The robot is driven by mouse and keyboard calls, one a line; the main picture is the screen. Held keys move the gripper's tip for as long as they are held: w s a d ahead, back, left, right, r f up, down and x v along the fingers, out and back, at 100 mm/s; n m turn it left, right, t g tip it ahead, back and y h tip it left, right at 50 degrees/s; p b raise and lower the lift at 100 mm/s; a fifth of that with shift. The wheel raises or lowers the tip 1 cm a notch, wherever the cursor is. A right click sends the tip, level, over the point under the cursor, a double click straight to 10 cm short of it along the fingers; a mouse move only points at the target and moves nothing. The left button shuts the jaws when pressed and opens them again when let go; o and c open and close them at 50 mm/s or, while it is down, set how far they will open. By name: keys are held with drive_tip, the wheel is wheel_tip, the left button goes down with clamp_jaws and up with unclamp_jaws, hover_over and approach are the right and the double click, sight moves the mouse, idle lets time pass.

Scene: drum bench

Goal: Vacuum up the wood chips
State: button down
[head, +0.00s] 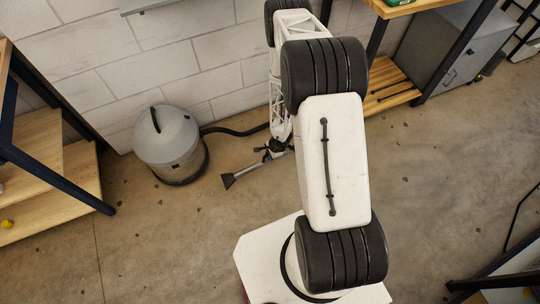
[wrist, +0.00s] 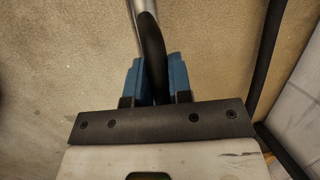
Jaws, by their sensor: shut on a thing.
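The grey vacuum canister (head: 168,142) stands on the floor against the wall. Its black hose (head: 237,132) runs right toward my arm. The vacuum's wand ends in a dark flat nozzle (head: 228,181) at or very near the floor. My gripper (head: 277,148) is low by the wall, partly hidden by my arm. In the wrist view, its blue fingers (wrist: 156,75) are shut on the black vacuum handle (wrist: 151,38). Small dark wood chips lie scattered on the floor, one left of the nozzle (head: 197,195) and others farther left (head: 118,204).
A wooden shelf unit (head: 45,150) with dark metal legs stands at the left. A wooden bench (head: 392,88) and a grey cabinet (head: 455,50) stand at the back right. The concrete floor (head: 150,250) is largely open in front of the canister.

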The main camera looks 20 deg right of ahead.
drive_tip(key=shift+h, duration=0.7)
drive_tip(key=shift+w+a+v, duration=0.1)
drive_tip(key=shift+w+v, duration=0.05)
drive_tip(key=shift+v, duration=0.6)
drive_tip(key=shift+w+a+v, duration=0.1)
drive_tip(key=shift+w+v, duration=0.05)
drive_tip(key=shift+v, duration=0.55)
drive_tip(key=shift+w+a+v, duration=0.1)
drive_tip(key=shift+v, duration=0.65)
drive_tip(key=shift+r, duration=0.15)
drive_tip(key=w+a+f, duration=0.2)
drive_tip(key=a+f, duration=0.3)
drive_tip(key=a, duration=0.6)
drive_tip(key=shift+a, duration=0.2)
drive_tip(key=shift+w, duration=0.1)
